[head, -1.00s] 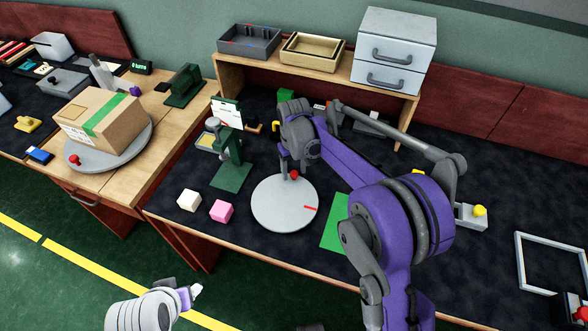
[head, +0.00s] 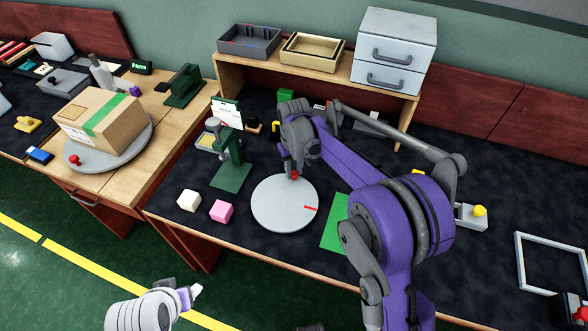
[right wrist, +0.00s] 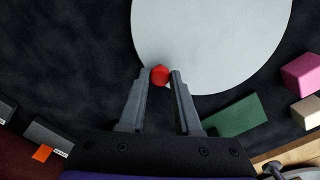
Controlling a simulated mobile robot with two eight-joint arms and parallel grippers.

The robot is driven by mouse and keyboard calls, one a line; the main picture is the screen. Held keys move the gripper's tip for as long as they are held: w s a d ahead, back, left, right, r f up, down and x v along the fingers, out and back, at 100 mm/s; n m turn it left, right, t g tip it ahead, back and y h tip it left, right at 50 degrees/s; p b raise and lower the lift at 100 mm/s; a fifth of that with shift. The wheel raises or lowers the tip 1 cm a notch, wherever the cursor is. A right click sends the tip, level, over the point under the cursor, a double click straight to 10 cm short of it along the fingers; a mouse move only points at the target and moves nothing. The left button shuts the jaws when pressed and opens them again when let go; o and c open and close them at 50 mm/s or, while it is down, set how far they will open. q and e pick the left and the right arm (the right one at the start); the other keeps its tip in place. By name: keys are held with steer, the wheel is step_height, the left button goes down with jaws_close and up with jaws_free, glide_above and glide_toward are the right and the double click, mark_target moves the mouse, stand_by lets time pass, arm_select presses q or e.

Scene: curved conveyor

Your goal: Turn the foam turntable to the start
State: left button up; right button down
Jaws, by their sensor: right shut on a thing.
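The foam turntable is a pale grey disc (head: 280,212) on the dark bench top, with a red line on its right side and a red knob (head: 295,175) at its far edge. My right gripper (head: 292,172) is at this knob. In the right wrist view its two fingers (right wrist: 160,80) stand either side of the red knob (right wrist: 159,75) at the disc's rim (right wrist: 205,50), shut on it. A white cube (head: 188,200) and a pink cube (head: 221,211) sit left of the disc. My left gripper (head: 192,293) is low over the floor, away from the bench; its jaws are unclear.
A green stand (head: 231,170) is close left of the disc. A green sheet (head: 336,236) lies to its right, partly behind my right arm. Another turntable (head: 100,160) bears a cardboard box on the left table. A shelf (head: 300,74) stands behind.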

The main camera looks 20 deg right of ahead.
steer(key=shift+d, duration=0.1)
stand_by(0.8)
steer(key=shift+s+d+m, duration=0.55)
steer(key=shift+d+m, duration=0.1)
steer(key=shift+m, duration=0.65)
steer(key=m, duration=0.1)
steer(key=s+d+m+b, duration=0.1)
steer(key=shift+s+m, duration=0.3)
steer(key=s+m, duration=0.1)
steer(key=d+m, duration=0.1)
steer(key=shift+s+m, duration=0.4)
steer(key=s+m, duration=0.2)
steer(key=shift+d+m, duration=0.1)
steer(key=shift+m, duration=0.2)
steer(key=s+m, duration=0.2)
steer(key=m, duration=0.1)
steer(key=shift+s+m+b, duration=0.25)
steer(key=shift+m+b, duration=0.05)
steer(key=shift+b, duration=0.05)
steer(key=shift+s+a+m, duration=0.4)
steer(key=shift+s+m, duration=0.25)
steer(key=shift+m, duration=0.3)
steer(key=shift+s+a+m, duration=0.35)
steer(key=shift+s+m, duration=0.25)
steer(key=shift+m, duration=0.35)
